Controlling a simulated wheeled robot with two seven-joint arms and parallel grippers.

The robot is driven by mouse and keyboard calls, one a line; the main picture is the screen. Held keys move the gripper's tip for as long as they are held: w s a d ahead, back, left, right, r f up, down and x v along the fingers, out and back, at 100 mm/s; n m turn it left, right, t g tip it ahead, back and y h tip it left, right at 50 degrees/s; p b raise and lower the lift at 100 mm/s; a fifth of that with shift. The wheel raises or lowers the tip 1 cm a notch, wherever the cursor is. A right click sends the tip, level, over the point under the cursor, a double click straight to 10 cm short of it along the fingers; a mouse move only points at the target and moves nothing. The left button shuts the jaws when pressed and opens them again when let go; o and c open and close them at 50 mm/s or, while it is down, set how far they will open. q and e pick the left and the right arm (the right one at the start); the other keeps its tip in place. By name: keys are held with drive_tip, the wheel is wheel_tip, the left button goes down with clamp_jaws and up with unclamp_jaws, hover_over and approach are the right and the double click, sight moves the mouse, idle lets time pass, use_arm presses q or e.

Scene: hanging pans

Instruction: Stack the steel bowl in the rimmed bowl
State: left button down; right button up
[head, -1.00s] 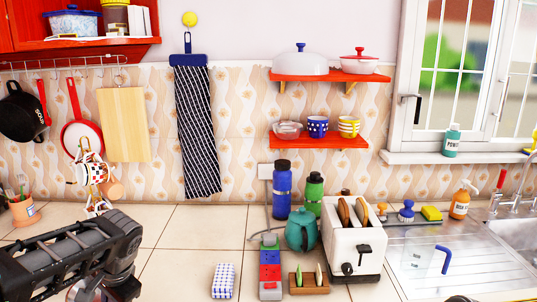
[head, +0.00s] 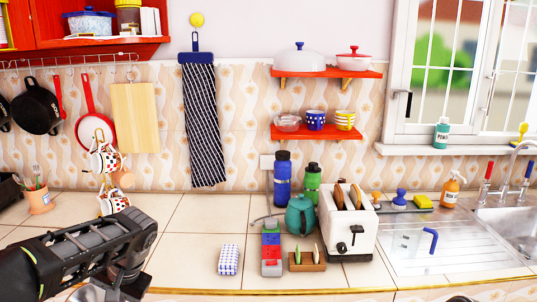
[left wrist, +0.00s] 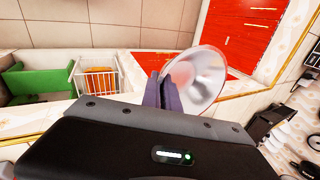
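A shiny steel bowl (left wrist: 205,75) shows in the left wrist view, tilted on its side. My left gripper (left wrist: 163,88) is closed on the edge of this bowl, with its two dark fingers at the left side of the rim. In the head view a small part of the steel bowl (head: 88,294) shows at the bottom edge, below my left wrist, in front of the counter. I cannot pick out the rimmed bowl for certain in either view. My right gripper is not in view.
The counter (head: 195,225) is bare at left centre. A sponge (head: 229,260), red-and-grey block (head: 271,250), teal teapot (head: 300,214) and toaster (head: 348,222) stand right of it. A glass bowl (head: 288,122) and patterned bowls (head: 316,120) sit on the lower shelf. Mugs (head: 107,160) hang at left.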

use_arm(q)
drive_tip(key=w+d+f, duration=0.1)
drive_tip(key=d+f, duration=0.4)
drive_tip(key=d, duration=0.2)
drive_tip(key=w+d+f+n, duration=0.1)
drive_tip(key=d+f, duration=0.3)
drive_tip(key=d, duration=0.4)
drive_tip(key=shift+w+f+g, duration=0.3)
drive_tip(key=shift+w+f, duration=0.1)
